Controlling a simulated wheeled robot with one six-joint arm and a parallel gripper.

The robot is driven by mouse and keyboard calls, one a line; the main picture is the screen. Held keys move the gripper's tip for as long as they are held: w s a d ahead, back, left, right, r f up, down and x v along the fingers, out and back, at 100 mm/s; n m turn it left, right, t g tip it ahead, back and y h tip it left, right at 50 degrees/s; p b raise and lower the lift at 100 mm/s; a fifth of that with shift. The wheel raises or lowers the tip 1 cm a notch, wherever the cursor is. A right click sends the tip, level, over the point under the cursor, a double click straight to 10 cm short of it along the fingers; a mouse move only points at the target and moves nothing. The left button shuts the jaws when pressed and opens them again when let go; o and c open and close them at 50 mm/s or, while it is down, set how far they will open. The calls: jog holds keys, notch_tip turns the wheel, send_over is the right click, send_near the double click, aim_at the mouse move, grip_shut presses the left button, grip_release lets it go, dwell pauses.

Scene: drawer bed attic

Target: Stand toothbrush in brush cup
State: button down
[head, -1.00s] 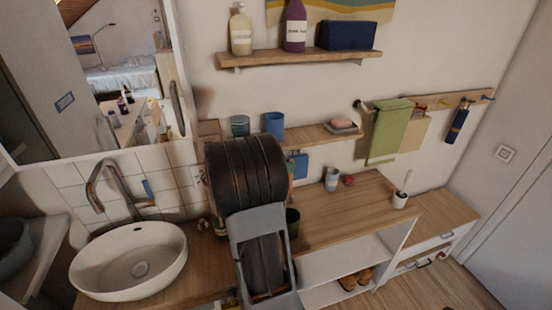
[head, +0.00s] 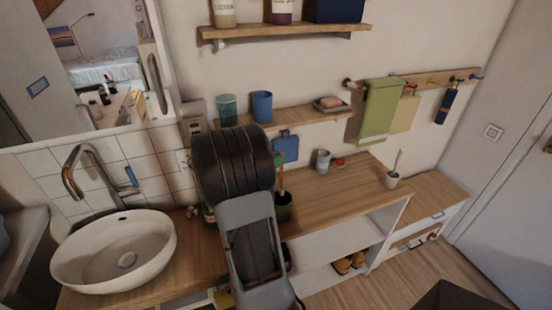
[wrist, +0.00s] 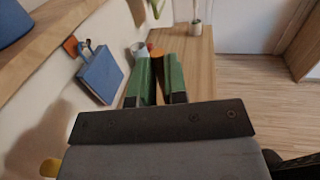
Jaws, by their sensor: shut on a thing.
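My gripper (wrist: 162,72) has two green fingers, close together over the wooden counter in the wrist view. A thin orange-brown strip shows between them, likely part of the toothbrush (wrist: 158,92); most of it is hidden. In the head view my arm covers most of the gripper, and only a bit of green shows beside it, above a dark green cup (head: 284,207). A grey cup (head: 323,162) stands further back on the counter. A white cup (head: 391,181) with an upright white brush stands at the counter's right end. I cannot tell which is the brush cup.
A small red object (head: 340,163) sits beside the grey cup. A low shelf (head: 308,117) bears a teal tumbler (head: 227,108), a blue cup (head: 262,107) and a soap dish. A blue square item (head: 286,149) hangs under it. A white basin (head: 115,250) is at left. The counter's middle is clear.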

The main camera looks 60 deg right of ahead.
notch_tip(320, 180, down, 8)
jog(key=b, duration=0.5)
jog(key=shift+r, duration=0.15)
dwell(0.3)
jog(key=c, duration=1.1)
grip_release()
jog(key=shift+a, duration=0.1)
jog(key=b+v, duration=0.1)
jog(key=v, duration=1.2)
jog(key=shift+w+a, duration=0.15)
jog(key=shift+a, duration=0.15)
